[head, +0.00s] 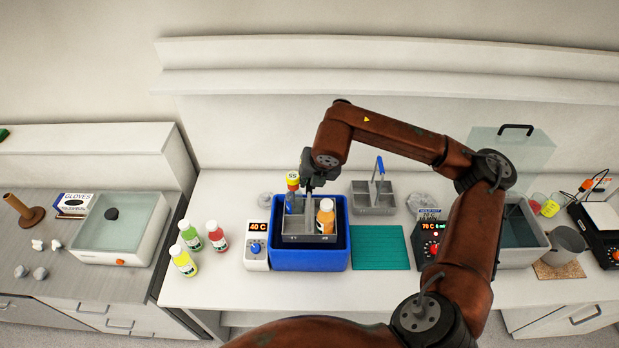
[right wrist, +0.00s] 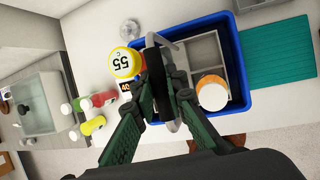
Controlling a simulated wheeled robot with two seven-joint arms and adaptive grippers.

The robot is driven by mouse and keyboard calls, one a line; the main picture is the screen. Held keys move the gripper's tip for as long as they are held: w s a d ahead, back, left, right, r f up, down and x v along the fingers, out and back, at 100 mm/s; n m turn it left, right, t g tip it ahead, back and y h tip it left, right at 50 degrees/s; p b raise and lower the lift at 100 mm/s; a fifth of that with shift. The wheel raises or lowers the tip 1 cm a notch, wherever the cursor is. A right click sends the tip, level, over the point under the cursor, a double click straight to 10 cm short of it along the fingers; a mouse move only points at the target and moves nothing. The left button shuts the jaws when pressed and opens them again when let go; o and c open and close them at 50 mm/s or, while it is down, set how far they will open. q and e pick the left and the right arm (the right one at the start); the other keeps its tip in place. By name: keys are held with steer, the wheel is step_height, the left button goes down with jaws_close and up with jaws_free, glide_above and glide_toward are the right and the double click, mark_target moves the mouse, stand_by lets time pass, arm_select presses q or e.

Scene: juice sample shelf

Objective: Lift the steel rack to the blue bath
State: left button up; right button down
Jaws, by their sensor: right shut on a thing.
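The grey steel rack (head: 297,237) is at the blue bath (head: 310,262), within its rim as seen from above. I cannot tell whether it hangs or rests on the bottom. An orange bottle (head: 325,216) stands in its right part. My right gripper (head: 309,188) is above the rack, shut on its handle; the wrist view shows the grey handle (right wrist: 176,122) between the fingers. A yellow-topped piece marked 55 (right wrist: 123,62) is beside the gripper. In the wrist view the rack (right wrist: 205,52) lies inside the bath's blue rim (right wrist: 237,75). My left gripper is not in view.
A second steel rack (head: 374,199) with a blue handle stands behind right. A teal mat (head: 380,248) lies right of the bath. Green, red and yellow bottles (head: 217,237) stand left of the 40 C control box (head: 256,248). A 70 C unit (head: 431,238) stands further right.

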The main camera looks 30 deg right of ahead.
steer(key=shift+f, duration=0.7)
steer(key=shift+f+b, duration=0.3)
steer(key=shift+f, duration=0.05)
arm_select(q)
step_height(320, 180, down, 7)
steer(key=b, duration=0.6)
arm_select(e)
step_height(320, 180, down, 9)
steer(key=shift+f, duration=0.1)
arm_select(q)
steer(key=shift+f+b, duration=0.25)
steer(key=shift+b, duration=0.1)
arm_select(e)
steer(key=shift+f, duration=0.1)
